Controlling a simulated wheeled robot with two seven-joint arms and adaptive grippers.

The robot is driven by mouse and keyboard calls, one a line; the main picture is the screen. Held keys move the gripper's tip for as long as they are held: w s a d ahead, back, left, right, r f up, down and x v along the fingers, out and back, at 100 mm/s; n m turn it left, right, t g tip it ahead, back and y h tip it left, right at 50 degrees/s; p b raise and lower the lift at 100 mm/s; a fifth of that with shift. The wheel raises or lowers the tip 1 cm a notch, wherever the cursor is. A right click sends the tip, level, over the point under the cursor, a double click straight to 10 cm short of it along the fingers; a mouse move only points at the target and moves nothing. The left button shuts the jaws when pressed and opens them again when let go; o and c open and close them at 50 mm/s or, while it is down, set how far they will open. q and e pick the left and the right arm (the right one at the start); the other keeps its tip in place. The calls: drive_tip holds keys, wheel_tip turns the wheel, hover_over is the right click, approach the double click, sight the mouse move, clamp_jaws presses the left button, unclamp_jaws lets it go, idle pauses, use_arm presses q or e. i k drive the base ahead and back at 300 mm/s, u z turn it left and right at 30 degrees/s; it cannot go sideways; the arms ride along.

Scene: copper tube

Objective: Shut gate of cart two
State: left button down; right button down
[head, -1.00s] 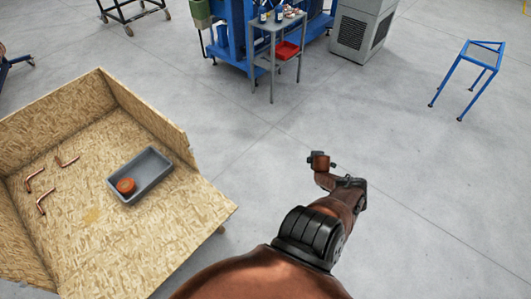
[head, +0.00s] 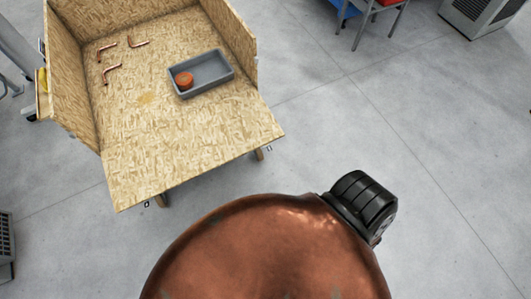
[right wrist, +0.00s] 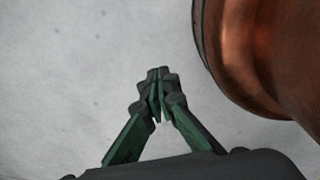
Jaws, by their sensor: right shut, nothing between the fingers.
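A wooden chipboard cart (head: 73,75) stands at the upper left of the head view. Its gate (head: 190,160), a chipboard panel on the near side, is down and sticks out toward me. No marking shows which cart it is. My right gripper (right wrist: 160,80) is shut and empty in the right wrist view, above bare grey floor. My left gripper is not in view.
A grey tray (head: 222,82) with an orange roll (head: 184,79) sits in the cart, beside several bent copper tubes (head: 113,69). A small table (head: 376,22) and a grey cabinet (head: 485,15) stand at the far right. Floor right of the cart is clear.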

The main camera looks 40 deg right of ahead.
sight(138, 168)
drive_tip(key=k, duration=1.1)
drive_tip(key=u, duration=0.75)
drive_tip(key=i, duration=1.5)
drive_tip(key=z, duration=0.85)
drive_tip(key=i, duration=0.55)
drive_tip(key=z, duration=0.5)
